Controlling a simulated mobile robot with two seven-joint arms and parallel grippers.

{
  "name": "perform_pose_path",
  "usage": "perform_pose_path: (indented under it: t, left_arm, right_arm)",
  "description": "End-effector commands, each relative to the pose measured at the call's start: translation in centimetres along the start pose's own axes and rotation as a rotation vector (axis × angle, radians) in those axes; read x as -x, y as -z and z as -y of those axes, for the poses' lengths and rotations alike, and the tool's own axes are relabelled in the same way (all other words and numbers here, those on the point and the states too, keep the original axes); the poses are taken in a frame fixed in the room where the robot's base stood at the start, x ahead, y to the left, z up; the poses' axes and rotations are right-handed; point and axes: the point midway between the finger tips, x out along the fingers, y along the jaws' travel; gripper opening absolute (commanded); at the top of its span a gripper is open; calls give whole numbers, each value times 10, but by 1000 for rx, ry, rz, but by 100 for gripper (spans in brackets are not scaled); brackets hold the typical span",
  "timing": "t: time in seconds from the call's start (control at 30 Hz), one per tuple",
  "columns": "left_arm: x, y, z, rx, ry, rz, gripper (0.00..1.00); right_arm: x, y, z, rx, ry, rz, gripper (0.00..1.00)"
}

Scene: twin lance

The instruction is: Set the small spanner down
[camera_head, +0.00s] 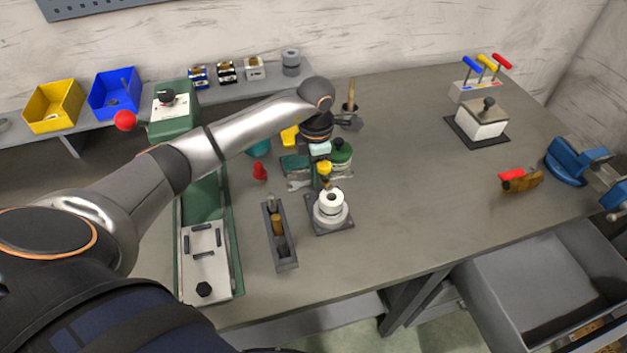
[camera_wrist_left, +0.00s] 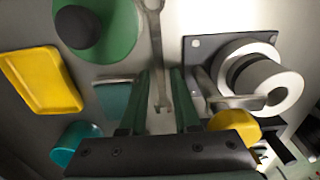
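The small spanner (camera_wrist_left: 155,40) is a thin silver tool with a ring end at the top of the left wrist view. Its shaft runs down between the fingers of my left gripper (camera_wrist_left: 163,82), with a gap showing beside it. In the head view the spanner's jaw end (camera_head: 297,184) shows left of my left gripper (camera_head: 315,178), which points down at the bench. The fingers look open around the shaft. Whether the spanner rests fully on the bench is hard to tell. My right gripper is not in view.
A white roll on a grey plate (camera_head: 330,208) stands close in front of my gripper. A green dome with a black knob (camera_head: 340,152) is just behind. A narrow grey tray (camera_head: 281,250) and red piece (camera_head: 260,172) lie left.

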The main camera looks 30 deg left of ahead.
Motion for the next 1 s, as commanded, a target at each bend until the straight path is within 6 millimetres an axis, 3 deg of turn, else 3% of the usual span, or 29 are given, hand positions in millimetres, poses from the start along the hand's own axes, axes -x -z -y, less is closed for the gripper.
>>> perform_pose_path:
  t: [0.33, 0.6, 1.0]
  left_arm:
    - [-2, 0, 0, 0, 0, 0, 30]
    - [-1, 0, 0, 0, 0, 0, 0]
    - [-1, 0, 0, 0, 0, 0, 0]
  right_arm:
    - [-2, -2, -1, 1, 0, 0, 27]
    - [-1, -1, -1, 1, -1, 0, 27]
    - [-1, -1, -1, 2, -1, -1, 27]
